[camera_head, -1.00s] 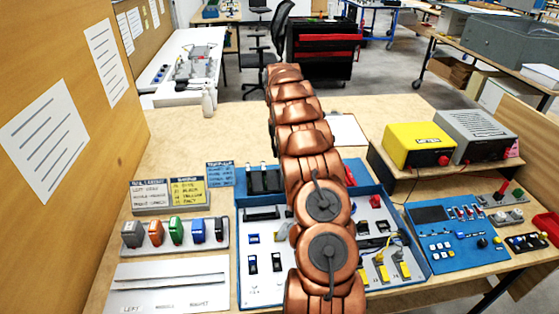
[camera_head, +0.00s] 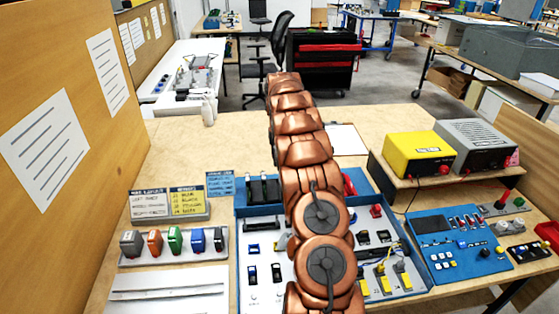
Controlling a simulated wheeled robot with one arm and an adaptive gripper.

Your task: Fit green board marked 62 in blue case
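A green board (camera_head: 174,240) stands upright in a rack (camera_head: 172,257) at the left of the bench, between an orange and a blue piece. Its number is too small to read. The blue case (camera_head: 237,272) lies open at the centre of the bench, with black, blue and yellow parts on its pale inner panel. My copper-coloured arm crosses in front of the case and hides its middle. My gripper is not visible, so its hold cannot be seen.
Label cards (camera_head: 187,201) stand behind the rack. A white sheet (camera_head: 168,285) lies in front of it. A blue control panel (camera_head: 455,262) is right of the case. A yellow box (camera_head: 418,150) sits on a shelf behind.

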